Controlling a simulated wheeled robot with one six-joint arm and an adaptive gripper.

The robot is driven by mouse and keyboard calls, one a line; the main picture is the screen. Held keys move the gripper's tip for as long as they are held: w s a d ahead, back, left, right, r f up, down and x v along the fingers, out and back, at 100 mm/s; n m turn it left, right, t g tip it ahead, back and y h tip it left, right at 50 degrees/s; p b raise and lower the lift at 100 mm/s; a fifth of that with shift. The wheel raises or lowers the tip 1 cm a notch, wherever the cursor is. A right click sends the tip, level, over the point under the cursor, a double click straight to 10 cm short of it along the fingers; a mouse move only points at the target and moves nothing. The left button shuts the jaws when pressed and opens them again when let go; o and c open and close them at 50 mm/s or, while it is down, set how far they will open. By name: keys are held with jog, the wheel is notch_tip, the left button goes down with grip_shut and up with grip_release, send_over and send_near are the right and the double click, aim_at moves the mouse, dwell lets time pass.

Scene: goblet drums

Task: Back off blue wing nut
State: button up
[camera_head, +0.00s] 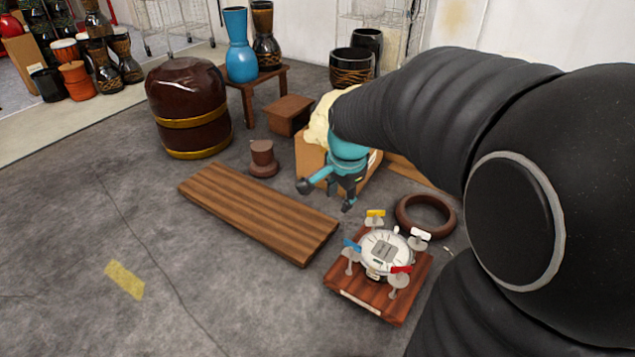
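The blue wing nut (352,246) sits on an upright post at the left side of a small round drum (385,250). The drum lies on a reddish-brown wooden board (376,303). A yellow wing nut (376,213) is at its back, a white one (420,234) at its right and a red one (401,270) at its front. My gripper (341,200) hangs above and behind the blue wing nut, pointing down and apart from it. Its dark fingers look spread, with nothing visible between them.
A striped plank (255,212) lies left of the board. A brown ring (426,214) lies just behind it, to the right. A cardboard box (313,161) with cream cloth is behind my gripper. A large brown drum (188,105) stands further back left.

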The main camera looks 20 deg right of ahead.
jog(key=w+d+f+m+g+p, duration=0.2)
jog(key=w+d+f+m, duration=0.3)
jog(key=w+f+m, duration=0.3)
jog(key=m+g+p, duration=0.1)
jog(key=m, duration=0.6)
send_over(353, 242)
notch_tip(353, 242, down, 11)
notch_tip(353, 242, down, 14)
jog(key=shift+r, duration=0.1)
grip_shut()
